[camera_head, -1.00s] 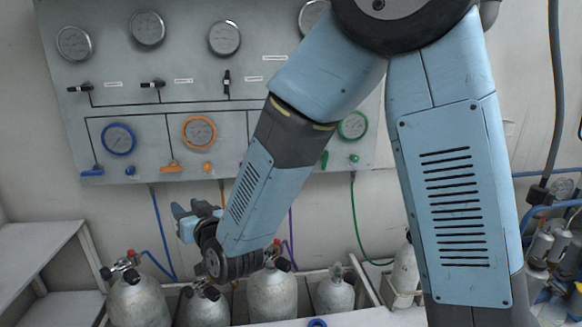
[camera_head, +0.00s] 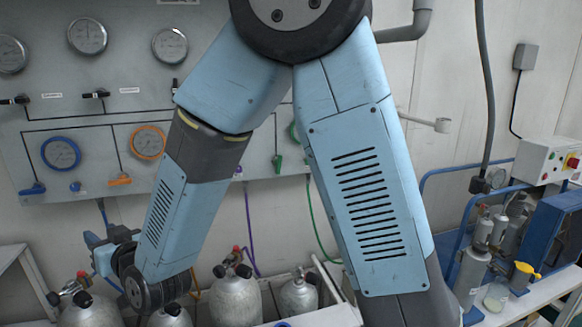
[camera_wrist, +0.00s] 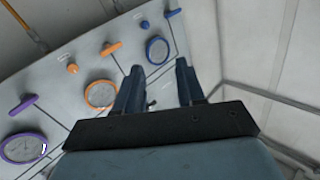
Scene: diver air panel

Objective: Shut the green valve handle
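The green valve handle (camera_head: 277,164) hangs vertically on the grey wall panel, just left of my upper arm in the head view. The green-ringed gauge (camera_head: 293,133) above it is mostly hidden behind my arm. My gripper (camera_head: 105,238) is low and left in the head view, in front of the panel's lower edge and well away from the green handle. In the wrist view its two fingers (camera_wrist: 159,72) are apart with nothing held between them. The green handle does not show in the wrist view.
The blue handle (camera_head: 33,189) and orange handle (camera_head: 120,180) lie horizontal on the panel. A purple handle (camera_wrist: 23,104) shows in the wrist view. Gas cylinders (camera_head: 235,298) stand in a rack below. A control box (camera_head: 548,161) and blue rails are at right.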

